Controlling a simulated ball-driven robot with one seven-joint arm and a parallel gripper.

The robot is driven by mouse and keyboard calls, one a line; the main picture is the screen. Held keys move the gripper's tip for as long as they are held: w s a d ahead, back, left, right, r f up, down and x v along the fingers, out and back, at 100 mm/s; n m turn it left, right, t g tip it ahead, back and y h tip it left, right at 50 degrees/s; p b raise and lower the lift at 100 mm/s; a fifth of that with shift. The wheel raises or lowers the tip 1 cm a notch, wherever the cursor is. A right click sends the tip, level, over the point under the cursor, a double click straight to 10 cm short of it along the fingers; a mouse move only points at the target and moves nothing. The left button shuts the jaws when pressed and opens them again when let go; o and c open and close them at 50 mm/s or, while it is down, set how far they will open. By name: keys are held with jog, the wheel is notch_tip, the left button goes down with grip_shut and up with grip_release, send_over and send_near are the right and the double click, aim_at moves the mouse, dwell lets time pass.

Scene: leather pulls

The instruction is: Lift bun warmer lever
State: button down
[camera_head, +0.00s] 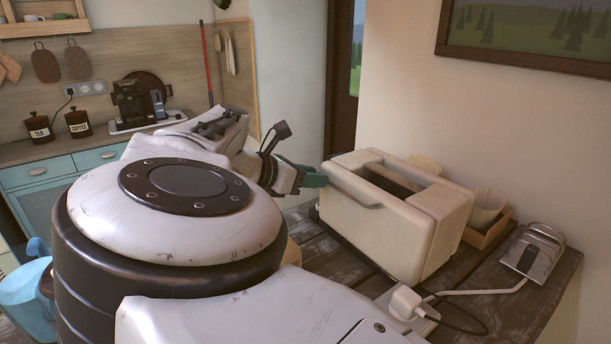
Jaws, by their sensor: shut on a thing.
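A cream box-shaped appliance (432,243), which I take for the bun warmer, stands on the dark wooden table, with a long opening in its top. A curved metal lever (357,193) runs along its near left side. My gripper (320,178) has green fingers and is at the left end of this lever, close to the appliance's left edge. The fingers are shut on the lever's end. The exact contact is small and partly hidden by the fingers.
A white plug (405,301) with a black cable sits in front of the appliance. A wooden box (487,228) with papers stands behind it. The wall is close behind.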

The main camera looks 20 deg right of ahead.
jog(key=shift+f, duration=0.15)
notch_tip(320, 180, down, 2)
jog(key=n+g+b, duration=0.1)
jog(key=b, duration=0.1)
jog(key=n+b, duration=0.1)
jog(key=shift+w+f+n+g+h+b, duration=0.1)
jog(key=shift+f+n+g+h+b, duration=0.2)
jog(key=shift+n+g+b, duration=0.1)
jog(key=shift+s+f+n+g+h+b, duration=0.2)
jog(key=shift+f+n+g+b, duration=0.15)
jog(key=shift+n+b, duration=0.25)
jog(key=shift+s+f+n+g+h+b, duration=0.1)
jog(key=shift+f+n+g+h+b, duration=0.2)
jog(key=shift+b, duration=0.4)
jog(key=c, duration=0.8)
grip_release()
jog(key=shift+o, duration=0.2)
jog(key=shift+a+r, duration=0.1)
jog(key=shift+r, duration=0.05)
